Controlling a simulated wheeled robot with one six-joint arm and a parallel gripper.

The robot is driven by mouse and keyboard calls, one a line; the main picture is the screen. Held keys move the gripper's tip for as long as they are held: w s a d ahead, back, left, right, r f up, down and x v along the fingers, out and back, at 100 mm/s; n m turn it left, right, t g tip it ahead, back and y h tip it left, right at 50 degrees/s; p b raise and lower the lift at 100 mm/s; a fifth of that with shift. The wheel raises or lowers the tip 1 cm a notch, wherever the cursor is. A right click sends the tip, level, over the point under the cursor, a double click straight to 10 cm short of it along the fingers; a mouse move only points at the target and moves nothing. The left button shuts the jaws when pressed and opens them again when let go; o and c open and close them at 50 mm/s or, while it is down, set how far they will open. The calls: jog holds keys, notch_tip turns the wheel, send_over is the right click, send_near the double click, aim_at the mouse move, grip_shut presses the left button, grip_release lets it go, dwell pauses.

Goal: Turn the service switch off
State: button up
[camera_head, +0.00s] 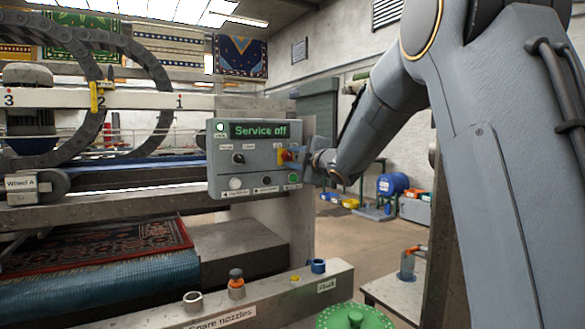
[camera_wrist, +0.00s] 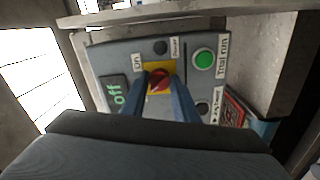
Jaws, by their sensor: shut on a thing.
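The service switch is a red knob (camera_head: 286,156) on a yellow plate, on the right part of the grey control panel (camera_head: 214,160). The panel's display (camera_head: 259,131) reads "Service off". My gripper (camera_head: 300,158) reaches the panel from the right. In the wrist view, the two blue-grey fingers of my gripper (camera_wrist: 165,88) are shut on the red knob (camera_wrist: 158,81), one on each side. The yellow plate (camera_wrist: 168,67) shows behind it. The fingers hide part of the panel.
A green button (camera_wrist: 204,59) labelled "Trial run" sits close to the switch. A selector knob (camera_head: 238,158) is on the panel's left. Below the panel, a ledge (camera_head: 262,302) holds nozzles. A rug (camera_head: 100,247) lies in the machine. Open floor (camera_head: 345,240) shows at the right.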

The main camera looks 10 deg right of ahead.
jog(key=shift+f+n+b, duration=0.1)
jog(key=shift+n+b, duration=0.35)
jog(key=shift+n, duration=0.05)
jog(key=o, duration=1)
jog(key=shift+o, duration=0.2)
jog(key=v, duration=0.7)
jog(key=shift+s+b, duration=0.35)
jog(key=shift+b, duration=0.1)
jog(key=shift+d, duration=0.15)
